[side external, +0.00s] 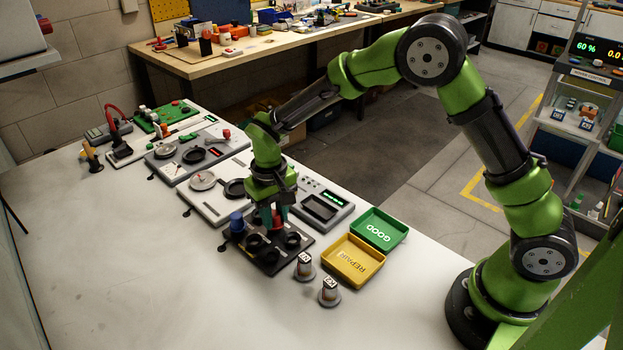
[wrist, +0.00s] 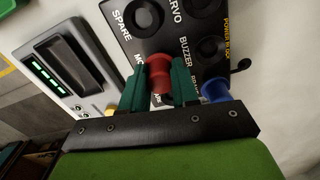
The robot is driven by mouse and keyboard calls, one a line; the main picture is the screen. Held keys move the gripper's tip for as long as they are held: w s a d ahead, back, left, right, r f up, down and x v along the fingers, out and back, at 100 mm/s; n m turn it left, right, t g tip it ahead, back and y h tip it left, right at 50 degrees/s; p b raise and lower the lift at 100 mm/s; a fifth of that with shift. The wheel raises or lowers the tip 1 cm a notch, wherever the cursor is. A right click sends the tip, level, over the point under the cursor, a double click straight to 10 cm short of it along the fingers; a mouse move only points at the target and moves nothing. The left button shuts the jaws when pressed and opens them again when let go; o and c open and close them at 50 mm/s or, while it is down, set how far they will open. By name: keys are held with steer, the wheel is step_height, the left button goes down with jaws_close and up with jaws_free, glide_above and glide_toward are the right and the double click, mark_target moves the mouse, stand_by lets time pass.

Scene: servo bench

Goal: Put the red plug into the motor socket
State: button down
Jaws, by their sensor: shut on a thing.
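The red plug (wrist: 160,74) is between the green fingers of my gripper (wrist: 160,88), which is shut on it. In the side external view the plug (side external: 276,219) shows low between the fingertips of my gripper (side external: 271,218), over the black socket panel (side external: 268,267). In the wrist view the panel (wrist: 185,40) carries SPARE, SERVO and BUZZER labels. A label starting with "MO" beside the left finger is partly covered. The motor socket itself is hidden by the plug and fingers, so I cannot tell whether the plug is inside it or above it.
A blue plug (side external: 237,222) stands at the panel's left corner, close to the right finger in the wrist view (wrist: 215,90). A grey tester (side external: 322,205), a yellow REPAIR tray (side external: 353,281) and a green GOOD tray (side external: 379,229) are nearby. The bench front is clear.

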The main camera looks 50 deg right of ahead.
steer(key=c, duration=0.8)
jaws_free()
steer(key=shift+r, duration=2.45)
steer(key=shift+r, duration=0.1)
steer(key=shift+r, duration=1.9)
